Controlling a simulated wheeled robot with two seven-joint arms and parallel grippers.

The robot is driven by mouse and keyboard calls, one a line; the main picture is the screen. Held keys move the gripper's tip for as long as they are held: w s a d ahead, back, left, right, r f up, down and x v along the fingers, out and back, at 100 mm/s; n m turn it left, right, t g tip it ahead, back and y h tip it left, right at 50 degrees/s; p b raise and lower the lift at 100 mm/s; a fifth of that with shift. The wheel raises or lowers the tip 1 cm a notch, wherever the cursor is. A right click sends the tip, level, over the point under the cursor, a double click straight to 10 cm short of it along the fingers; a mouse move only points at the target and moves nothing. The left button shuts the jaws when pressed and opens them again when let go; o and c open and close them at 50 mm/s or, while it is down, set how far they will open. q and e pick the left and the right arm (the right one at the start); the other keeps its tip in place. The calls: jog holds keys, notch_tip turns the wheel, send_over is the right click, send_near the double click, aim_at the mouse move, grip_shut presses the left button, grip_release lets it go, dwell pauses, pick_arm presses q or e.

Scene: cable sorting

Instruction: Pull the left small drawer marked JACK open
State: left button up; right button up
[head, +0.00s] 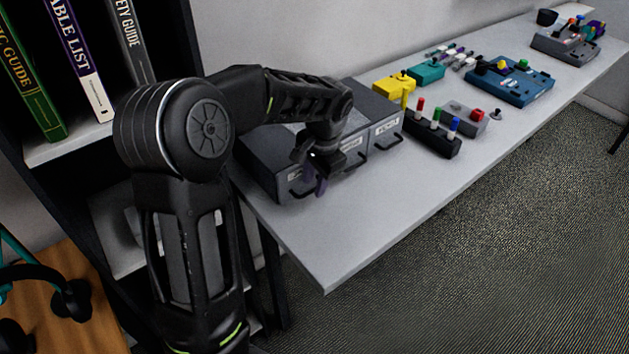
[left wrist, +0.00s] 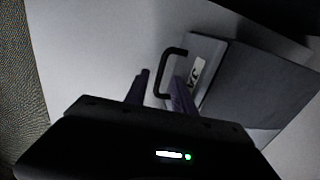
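The grey drawer unit (head: 262,158) stands at the near left end of the white table, with small drawers in a row. The left drawer's black handle (head: 296,190) shows beside my left gripper (head: 315,180), which points down in front of the unit. In the left wrist view, the JACK drawer's label (left wrist: 195,72) is partly hidden by a finger. Its black loop handle (left wrist: 163,72) appears between the two purple fingers of my left gripper (left wrist: 160,94). The fingers are apart; contact with the handle cannot be told. The drawer looks closed. My right gripper is not in view.
To the right are another drawer labelled with a handle (head: 388,141), a black rack with coloured plugs (head: 432,137), and yellow (head: 392,87) and teal (head: 426,71) boxes. The table in front of the drawers (head: 350,230) is clear. A bookshelf (head: 70,146) stands left.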

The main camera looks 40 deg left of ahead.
pick_arm(q)
jog(key=shift+f, duration=0.3)
grip_shut()
dwell(1.3)
